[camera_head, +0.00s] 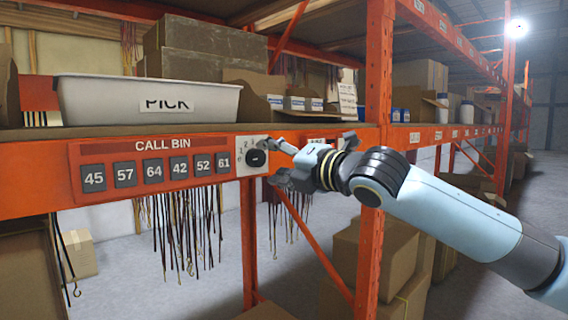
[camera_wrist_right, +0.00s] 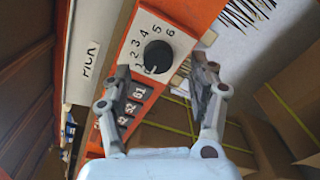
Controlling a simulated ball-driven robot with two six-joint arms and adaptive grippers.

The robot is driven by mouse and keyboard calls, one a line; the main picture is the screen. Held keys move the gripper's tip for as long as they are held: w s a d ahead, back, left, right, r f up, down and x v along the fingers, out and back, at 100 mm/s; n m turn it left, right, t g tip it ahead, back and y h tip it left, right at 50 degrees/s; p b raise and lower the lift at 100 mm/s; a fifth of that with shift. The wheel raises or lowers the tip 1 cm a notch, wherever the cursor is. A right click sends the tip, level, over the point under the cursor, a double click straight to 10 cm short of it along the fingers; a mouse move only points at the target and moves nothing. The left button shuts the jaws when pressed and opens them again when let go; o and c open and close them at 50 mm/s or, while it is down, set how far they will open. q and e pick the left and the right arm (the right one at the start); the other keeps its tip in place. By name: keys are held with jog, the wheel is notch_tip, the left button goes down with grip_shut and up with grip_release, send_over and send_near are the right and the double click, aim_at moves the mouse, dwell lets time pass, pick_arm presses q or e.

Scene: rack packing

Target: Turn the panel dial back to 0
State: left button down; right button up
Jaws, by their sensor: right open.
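The black round dial (camera_head: 257,158) sits on a white plate (camera_head: 246,142) at the right end of the orange CALL BIN panel (camera_head: 150,146). In the right wrist view, the dial (camera_wrist_right: 158,56) shows with printed numbers 1 to 6 around part of it. A small pale mark shows at its lower edge; I cannot tell exactly which number it points to. My right gripper (camera_head: 269,162) is open just in front of the dial. In the wrist view, its fingers (camera_wrist_right: 163,70) stand apart on either side of the dial, seemingly not touching it. My left gripper is not in view.
Number tiles, such as 61 (camera_head: 223,162), line the panel left of the dial. A white PICK bin (camera_head: 90,100) stands on the shelf above. Cords (camera_head: 180,235) hang below the beam. An orange upright (camera_head: 379,70) stands beside my right arm.

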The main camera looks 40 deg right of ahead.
jog(key=shift+s, duration=2.1)
jog(key=shift+d, duration=0.1)
